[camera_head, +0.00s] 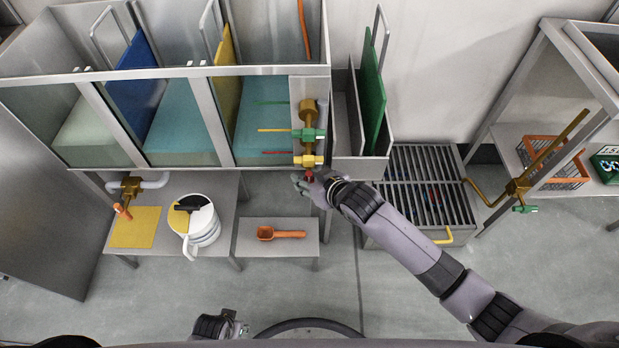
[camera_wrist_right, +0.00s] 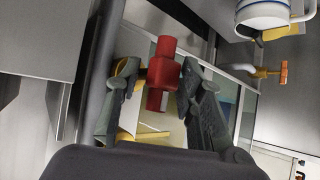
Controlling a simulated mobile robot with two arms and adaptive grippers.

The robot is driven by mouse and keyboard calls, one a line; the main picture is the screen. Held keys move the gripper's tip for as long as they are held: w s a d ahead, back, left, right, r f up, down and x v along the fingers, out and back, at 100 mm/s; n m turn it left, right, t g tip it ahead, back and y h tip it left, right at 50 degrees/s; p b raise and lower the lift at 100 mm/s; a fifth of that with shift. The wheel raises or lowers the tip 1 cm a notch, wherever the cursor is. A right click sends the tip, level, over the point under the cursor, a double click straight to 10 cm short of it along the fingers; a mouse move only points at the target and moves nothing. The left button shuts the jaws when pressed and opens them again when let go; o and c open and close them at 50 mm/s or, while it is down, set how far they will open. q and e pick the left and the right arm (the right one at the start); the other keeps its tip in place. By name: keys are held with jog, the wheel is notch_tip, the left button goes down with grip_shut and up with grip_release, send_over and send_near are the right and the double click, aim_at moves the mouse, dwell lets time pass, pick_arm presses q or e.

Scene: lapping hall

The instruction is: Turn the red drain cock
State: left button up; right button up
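The red drain cock (camera_head: 308,175) sits at the bottom of a brass valve column, below a yellow valve and a green valve. In the right wrist view the red cock (camera_wrist_right: 163,75) stands between my fingers. My right gripper (camera_head: 306,184) is at the cock, partly covering it; its fingers (camera_wrist_right: 163,82) are apart, one on each side of the red body. The right finger is very near or touching; I cannot tell which. My left gripper (camera_head: 232,326) is low in the head view, away from the cock, mostly hidden.
Glass-fronted tanks (camera_head: 180,120) stand left of the valves. Below them, a table (camera_head: 218,225) holds a white jug (camera_head: 203,232) and a yellow cloth (camera_head: 135,228); a lower stand (camera_head: 250,248) holds an orange scoop (camera_head: 280,233).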

jog(key=shift+s, duration=0.1)
jog(key=v, duration=1.2)
jog(key=shift+f, duration=0.1)
jog(key=s+d+f+m+g+h, duration=0.1)
jog(key=s+d+f+m+h, duration=0.3)
jog(key=f, duration=0.7)
jog(key=s+d+f+n+g, duration=0.1)
jog(key=s+d+f+g, duration=0.1)
jog(key=d+f, duration=0.75)
jog(key=s+d+f+m+g+h, duration=0.15)
jog(key=s+f+g, duration=0.25)
jog(key=s+f, duration=1.25)
pick_arm(q)
jog(key=s+a+r+p, duration=0.1)
jog(key=s+p, duration=0.6)
jog(key=s+a+r+g+p, duration=0.1)
jog(key=s+r+p, duration=0.1)
jog(key=s+p, duration=0.5)
jog(key=shift+s+a+r+p, duration=0.15)
jog(key=shift+a+r+p, duration=0.05)
jog(key=shift+a+p, duration=0.15)
pick_arm(e)
jog(key=s+d+r, duration=0.1)
jog(key=s+r, duration=0.1)
jog(key=s, duration=0.5)
jog(key=s+d+r, duration=0.2)
jog(key=s+r, duration=0.1)
jog(key=s, duration=0.5)
jog(key=shift+g, duration=0.3)
